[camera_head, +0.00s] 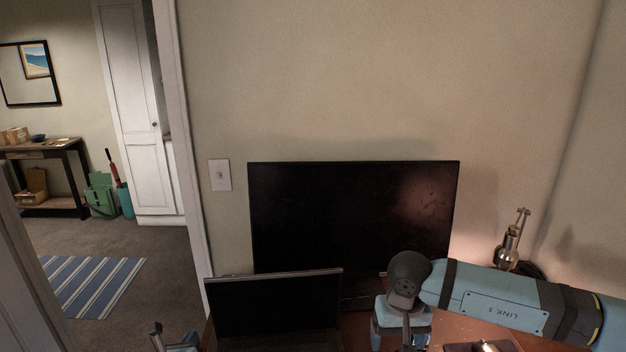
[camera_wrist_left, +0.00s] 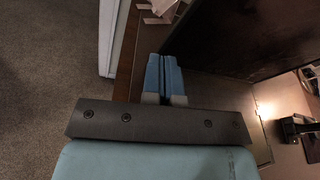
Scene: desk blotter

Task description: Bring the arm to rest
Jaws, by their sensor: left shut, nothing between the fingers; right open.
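My left gripper (camera_head: 165,343) is at the bottom edge in the head view, left of the laptop, and only partly in frame. In the left wrist view its blue fingers (camera_wrist_left: 165,78) are together, with nothing held. My right arm comes in from the right, marked LINK 5, and bends down at a dark joint in front of the monitor. My right gripper (camera_head: 402,322) is below that joint at the bottom edge. It is open, but its fingertips are hard to make out.
A black monitor (camera_head: 335,210) stands on the brown desk (camera_head: 525,335) against the wall. An open laptop (camera_head: 275,303) is in front of it, close to the left gripper. A metal lamp (camera_head: 507,250) stands behind my right arm. Carpet and a striped rug (camera_head: 92,285) lie at left.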

